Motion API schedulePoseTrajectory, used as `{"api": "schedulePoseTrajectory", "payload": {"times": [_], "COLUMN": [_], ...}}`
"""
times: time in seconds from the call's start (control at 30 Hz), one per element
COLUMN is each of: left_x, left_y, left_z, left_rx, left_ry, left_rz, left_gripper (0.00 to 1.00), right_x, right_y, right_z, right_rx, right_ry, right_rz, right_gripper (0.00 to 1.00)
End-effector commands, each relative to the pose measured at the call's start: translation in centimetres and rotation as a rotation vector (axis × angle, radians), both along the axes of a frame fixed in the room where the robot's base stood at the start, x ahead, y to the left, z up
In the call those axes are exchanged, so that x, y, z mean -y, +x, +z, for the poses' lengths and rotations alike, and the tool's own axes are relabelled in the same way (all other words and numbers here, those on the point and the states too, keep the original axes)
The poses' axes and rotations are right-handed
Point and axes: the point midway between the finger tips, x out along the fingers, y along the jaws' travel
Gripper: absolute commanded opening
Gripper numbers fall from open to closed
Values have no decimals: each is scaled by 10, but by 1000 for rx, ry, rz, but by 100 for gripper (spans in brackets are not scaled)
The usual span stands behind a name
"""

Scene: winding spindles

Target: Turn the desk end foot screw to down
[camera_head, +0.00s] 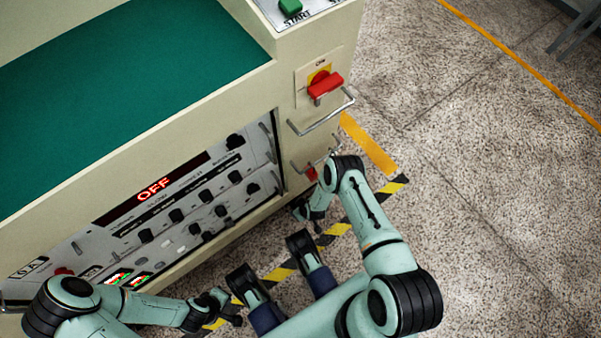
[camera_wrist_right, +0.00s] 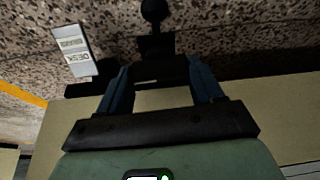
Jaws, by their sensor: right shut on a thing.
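The desk end foot screw (camera_wrist_right: 156,44) is a dark piece with a round black end, at the top middle of the right wrist view. A white tag (camera_wrist_right: 75,50) reading DESK, upside down, stands beside it. My right gripper (camera_wrist_right: 160,72) has its two blue fingers on either side of the screw's dark part and is shut on it. In the head view my right gripper (camera_head: 299,211) is low at the machine's near corner, and the screw is hidden there. My left gripper (camera_head: 228,308) hangs by the machine's front left; its finger opening is unclear.
The cream machine has a control panel (camera_head: 185,215) with a red OFF display, a red rotary switch (camera_head: 325,85) and metal handles (camera_head: 322,112). Yellow-black floor tape (camera_head: 335,230) runs along its foot. Speckled floor to the right (camera_head: 480,200) is clear.

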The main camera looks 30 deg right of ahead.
Motion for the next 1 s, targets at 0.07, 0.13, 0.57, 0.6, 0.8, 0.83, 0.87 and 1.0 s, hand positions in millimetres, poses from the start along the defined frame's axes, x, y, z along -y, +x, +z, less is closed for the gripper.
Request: {"api": "schedulePoseTrajectory", "payload": {"times": [0.07,0.13,0.57,0.6,0.8,0.83,0.87,1.0], "left_x": [0,0,0,0,0,0,0,0], "left_y": [1,2,3,3,2,2,2,2], "left_z": [1,1,2,2,2,2,2,2], "left_rx": [5,7,9,9,9,9,9,8], "left_ry": [0,0,0,1,1,1,1,1], "left_rz": [0,-1,0,0,0,1,1,0], "left_gripper": [0,0,0,0,0,0,0,0], "right_x": [0,0,0,0,0,0,0,0], "right_y": [0,0,-1,-1,-1,0,0,0], "right_z": [0,0,0,0,0,0,0,0], "right_rx": [0,0,-1,-1,-1,-1,-1,-1], "right_ry": [-1,0,0,1,0,0,0,0], "right_rz": [-30,-51,-87,-88,-87,-87,-87,-87], "right_gripper": [35,35,35,35,92,92,92,92]}}
